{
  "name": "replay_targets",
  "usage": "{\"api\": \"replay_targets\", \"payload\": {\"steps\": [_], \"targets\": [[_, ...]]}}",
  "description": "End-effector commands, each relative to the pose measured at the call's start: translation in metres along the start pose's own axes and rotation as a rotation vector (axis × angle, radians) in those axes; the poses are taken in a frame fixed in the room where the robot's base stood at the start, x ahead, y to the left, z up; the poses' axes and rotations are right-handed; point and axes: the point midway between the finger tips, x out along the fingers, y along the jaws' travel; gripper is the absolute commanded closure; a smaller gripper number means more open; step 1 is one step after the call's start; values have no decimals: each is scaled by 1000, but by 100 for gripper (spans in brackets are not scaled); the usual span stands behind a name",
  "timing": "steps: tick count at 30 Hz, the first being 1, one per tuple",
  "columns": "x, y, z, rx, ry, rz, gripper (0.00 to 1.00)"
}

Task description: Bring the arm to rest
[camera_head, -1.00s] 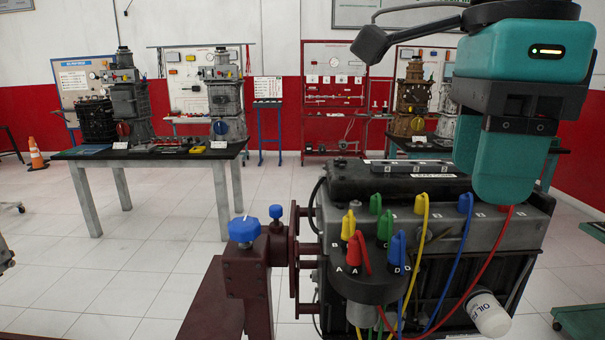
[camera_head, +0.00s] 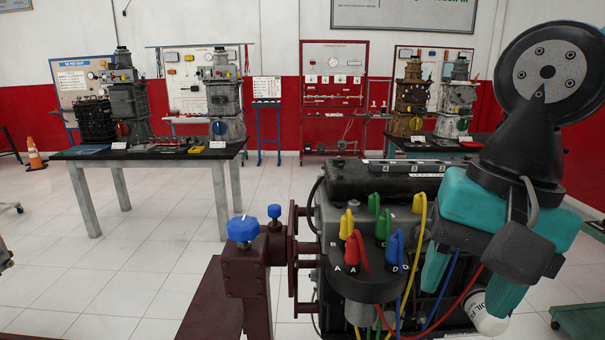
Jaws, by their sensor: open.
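My gripper (camera_head: 466,298) is at the right in the head view, in front of the right part of the engine trainer (camera_head: 335,215). Its two teal fingers point down and are spread apart. I see nothing held between them. Above the teal gripper body, my black wrist rises to a round grey-and-black joint at the upper right. The gripper hides much of the engine's right side and parts of the blue and red leads. I cannot tell how far the fingers are from the engine.
Colored plugs (camera_head: 350,252) and looped leads stand on the engine's near side. A white oil filter (camera_head: 483,318) is partly behind a finger. A dark red stand (camera_head: 245,280) with blue knobs is at the left. A table (camera_head: 85,153) with engine models stands behind.

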Motion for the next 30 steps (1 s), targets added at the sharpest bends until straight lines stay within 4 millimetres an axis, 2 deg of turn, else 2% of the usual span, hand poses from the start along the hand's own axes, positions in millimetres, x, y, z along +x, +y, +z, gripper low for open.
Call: {"api": "replay_targets", "payload": {"steps": [1, 6, 9, 12, 17, 30], "targets": [[12, 6, 2, -136, -13, -20, 47], [44, 16, 15, -608, -20, -114, 47], [57, 20, 22, -811, -6, -161, 47], [65, 22, 26, -942, 7, -192, 47], [69, 24, 29, -1024, 19, -211, 47], [69, 24, 29, -1027, 20, -210, 47]]}}
